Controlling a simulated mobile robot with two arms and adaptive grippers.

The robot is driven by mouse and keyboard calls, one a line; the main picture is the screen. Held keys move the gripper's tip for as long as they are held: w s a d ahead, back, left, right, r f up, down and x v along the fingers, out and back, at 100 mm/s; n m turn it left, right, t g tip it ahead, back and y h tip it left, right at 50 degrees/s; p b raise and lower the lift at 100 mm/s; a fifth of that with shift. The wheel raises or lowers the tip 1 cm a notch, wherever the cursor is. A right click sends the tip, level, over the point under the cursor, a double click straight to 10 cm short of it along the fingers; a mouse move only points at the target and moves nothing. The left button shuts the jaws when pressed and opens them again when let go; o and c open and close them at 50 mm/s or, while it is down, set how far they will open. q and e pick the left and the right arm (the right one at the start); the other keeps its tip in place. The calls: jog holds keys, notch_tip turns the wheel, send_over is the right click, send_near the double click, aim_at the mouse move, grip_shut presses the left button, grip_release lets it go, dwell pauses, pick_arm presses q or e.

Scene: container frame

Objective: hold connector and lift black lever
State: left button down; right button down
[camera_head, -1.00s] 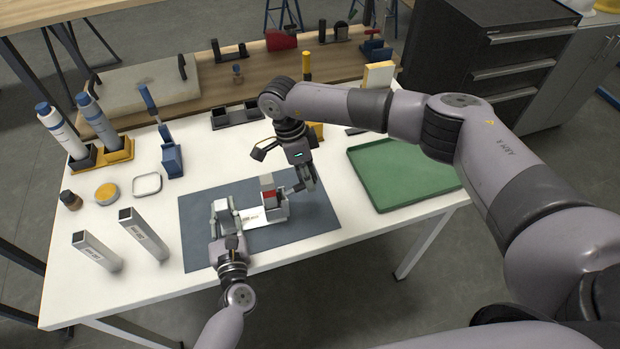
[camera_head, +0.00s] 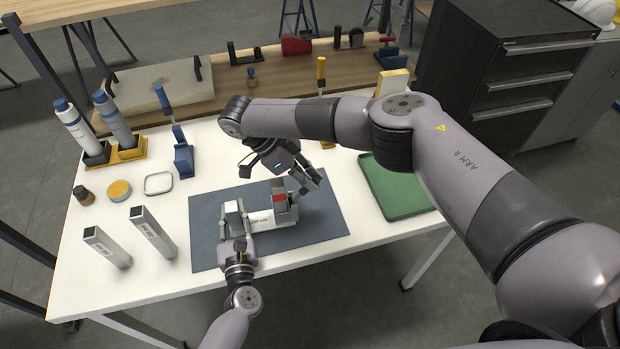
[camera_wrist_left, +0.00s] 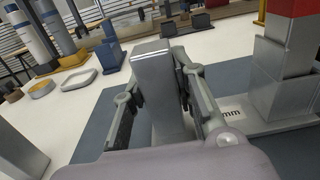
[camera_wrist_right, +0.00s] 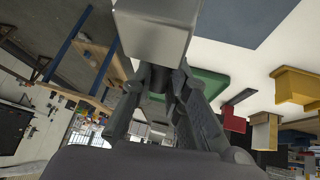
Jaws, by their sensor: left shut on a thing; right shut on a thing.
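The connector (camera_head: 262,217) is a light grey metal piece lying on the dark mat, with a post at each end and a red band on its right post. My left gripper (camera_head: 233,213) is shut around the left post (camera_wrist_left: 155,85), one finger on each side, as the left wrist view shows. My right gripper (camera_head: 306,183) is at the connector's right end, beside the red-banded post, its fingers closed together. The right wrist view shows a grey block (camera_wrist_right: 152,38) just beyond its fingertips (camera_wrist_right: 163,72). The black lever is hard to make out between these fingers.
The dark blue-grey mat (camera_head: 210,250) lies on the white table. Two upright metal tubes (camera_head: 152,232) stand at the left. A green tray (camera_head: 398,190) is at the right. Blue-capped bottles (camera_head: 75,130) and a blue holder (camera_head: 183,158) stand further back.

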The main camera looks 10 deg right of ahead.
jog(key=c, duration=1.5)
grip_release()
jog(key=shift+c, duration=0.2)
jog(key=shift+r, duration=0.1)
jog(key=v, duration=1.2)
pick_arm(q)
jog(key=c, duration=1.2)
grip_release()
